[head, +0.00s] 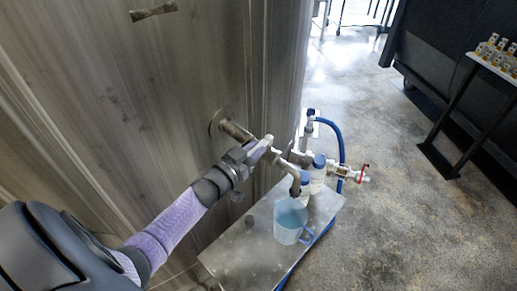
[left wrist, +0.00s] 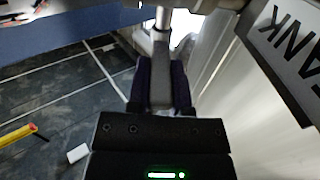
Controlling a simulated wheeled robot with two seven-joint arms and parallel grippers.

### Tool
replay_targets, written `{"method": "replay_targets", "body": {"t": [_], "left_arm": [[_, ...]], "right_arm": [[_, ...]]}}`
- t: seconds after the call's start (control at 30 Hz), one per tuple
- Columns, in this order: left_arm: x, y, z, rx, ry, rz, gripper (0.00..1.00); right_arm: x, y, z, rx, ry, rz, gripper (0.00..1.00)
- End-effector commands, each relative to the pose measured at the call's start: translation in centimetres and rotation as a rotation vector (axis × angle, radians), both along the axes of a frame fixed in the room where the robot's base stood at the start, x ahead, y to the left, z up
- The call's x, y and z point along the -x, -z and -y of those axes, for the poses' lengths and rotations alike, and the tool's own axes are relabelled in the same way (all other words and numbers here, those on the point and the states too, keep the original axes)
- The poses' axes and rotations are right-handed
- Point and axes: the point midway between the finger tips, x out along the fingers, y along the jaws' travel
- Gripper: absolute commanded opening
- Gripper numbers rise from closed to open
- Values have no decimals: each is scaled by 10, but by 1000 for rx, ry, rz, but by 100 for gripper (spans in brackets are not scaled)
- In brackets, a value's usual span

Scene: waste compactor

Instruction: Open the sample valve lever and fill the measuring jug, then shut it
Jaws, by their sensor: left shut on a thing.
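The measuring jug (head: 289,224) is a pale blue, see-through jug with a handle. It stands upright on a grey metal shelf (head: 240,252), under the bent metal spout (head: 294,182) of the sample valve. Whether liquid runs from the spout I cannot tell, nor the level in the jug. My left gripper (head: 262,149) is at the valve pipe coming from the tank wall. It is shut on the valve lever, a grey bar (left wrist: 160,88) between the dark fingers in the left wrist view. The gripper hides most of the lever in the head view. My right gripper is out of view.
The tall metal wall (head: 150,90) borders the left. The floor at right is open.

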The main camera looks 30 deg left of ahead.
Motion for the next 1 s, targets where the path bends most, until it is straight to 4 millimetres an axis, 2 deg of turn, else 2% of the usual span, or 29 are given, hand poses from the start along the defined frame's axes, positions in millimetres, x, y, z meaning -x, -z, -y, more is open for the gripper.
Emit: {"method": "replay_targets", "body": {"t": [0.17, 0.43, 0.47, 0.6, 0.87, 1.0], "left_arm": [[0, 1, -5, -2, 74, -1, 0], [0, 0, -5, 0, 77, 0, 0], [0, 0, -5, 0, 77, 0, 31], [0, 0, -5, 0, 76, 0, 60], [0, 0, -5, 0, 75, 0, 62], [13, 0, -7, 2, 76, -3, 62]], "right_arm": [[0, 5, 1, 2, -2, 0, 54], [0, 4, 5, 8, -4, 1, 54], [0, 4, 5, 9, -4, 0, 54], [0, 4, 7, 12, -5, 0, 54], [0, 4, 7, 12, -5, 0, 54], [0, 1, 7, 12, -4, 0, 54]]}}
